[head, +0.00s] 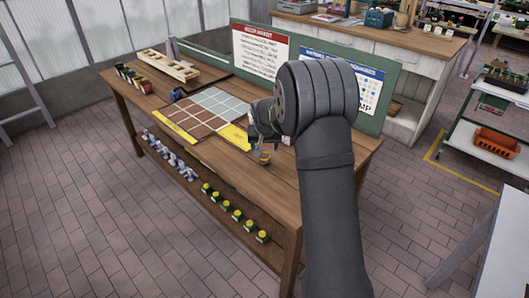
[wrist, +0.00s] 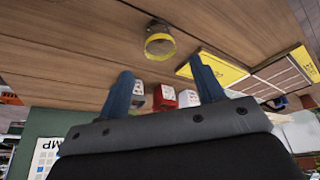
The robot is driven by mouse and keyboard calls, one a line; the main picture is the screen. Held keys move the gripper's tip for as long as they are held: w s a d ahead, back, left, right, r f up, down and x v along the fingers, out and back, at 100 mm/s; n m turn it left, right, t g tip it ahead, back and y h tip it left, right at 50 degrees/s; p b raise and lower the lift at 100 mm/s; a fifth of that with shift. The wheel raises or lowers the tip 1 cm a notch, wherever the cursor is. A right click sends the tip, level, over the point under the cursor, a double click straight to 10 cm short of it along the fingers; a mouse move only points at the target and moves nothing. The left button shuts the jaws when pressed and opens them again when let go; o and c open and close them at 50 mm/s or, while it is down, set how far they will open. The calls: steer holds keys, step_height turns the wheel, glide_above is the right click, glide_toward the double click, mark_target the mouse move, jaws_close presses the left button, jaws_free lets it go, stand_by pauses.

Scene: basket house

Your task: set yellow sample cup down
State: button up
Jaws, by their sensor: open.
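In the head view my arm and wrist hide part of the table's right end.
A board with brown and grey squares (head: 205,112) and yellow strips lies left of my gripper. Small red (wrist: 164,97) and white (wrist: 188,98) blocks stand near the fingers. A green sign panel (head: 215,58) backs the table. A wooden rack (head: 168,66) stands at the far left.

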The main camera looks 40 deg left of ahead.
mark_target(264, 156)
steer(key=shift+v, duration=2.05)
steer(key=shift+f, duration=0.1)
steer(key=x, duration=1.2)
steer(key=shift+s+f, duration=0.1)
steer(key=shift+f, duration=0.05)
steer(key=shift+r, duration=1.55)
